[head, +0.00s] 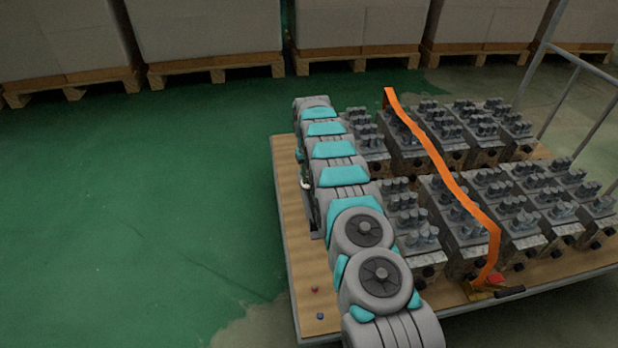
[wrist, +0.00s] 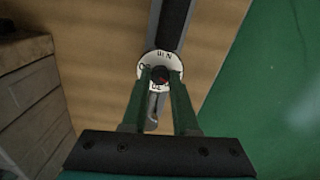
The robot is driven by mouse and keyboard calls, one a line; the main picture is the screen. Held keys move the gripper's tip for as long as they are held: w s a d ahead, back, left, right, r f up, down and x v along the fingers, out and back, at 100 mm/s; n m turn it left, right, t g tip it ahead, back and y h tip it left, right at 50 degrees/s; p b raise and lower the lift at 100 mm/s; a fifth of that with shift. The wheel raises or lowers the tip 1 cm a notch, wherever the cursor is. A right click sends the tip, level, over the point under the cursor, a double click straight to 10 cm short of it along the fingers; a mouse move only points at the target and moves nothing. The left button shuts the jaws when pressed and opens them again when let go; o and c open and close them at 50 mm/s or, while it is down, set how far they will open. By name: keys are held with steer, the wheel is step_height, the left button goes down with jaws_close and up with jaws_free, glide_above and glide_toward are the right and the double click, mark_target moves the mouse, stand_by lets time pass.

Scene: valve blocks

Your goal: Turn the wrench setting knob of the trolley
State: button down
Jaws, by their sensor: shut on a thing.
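A white dial (wrist: 165,58) with dark markings surrounds the knob; the markings are too small to read surely. The dial sits on a dark bar (wrist: 174,22), and a grey rod-like part (wrist: 152,108) shows between the fingers. The trolley (head: 284,205) has a wooden deck with a grey edge in the head view. There my arm covers its left part, and the fingers and knob cannot be made out.
Several grey valve blocks (head: 465,228) stand in rows on the deck. An orange strap (head: 440,165) runs over them to a ratchet buckle. A rail (head: 575,60) rises at the right. Boxes on pallets (head: 215,70) line the back. Green floor (head: 130,200) at left is clear.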

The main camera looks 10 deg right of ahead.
mark_target(309, 179)
steer(key=shift+m, duration=1.9)
steer(key=c, duration=0.7)
jaws_free()
steer(key=shift+r, duration=3.85)
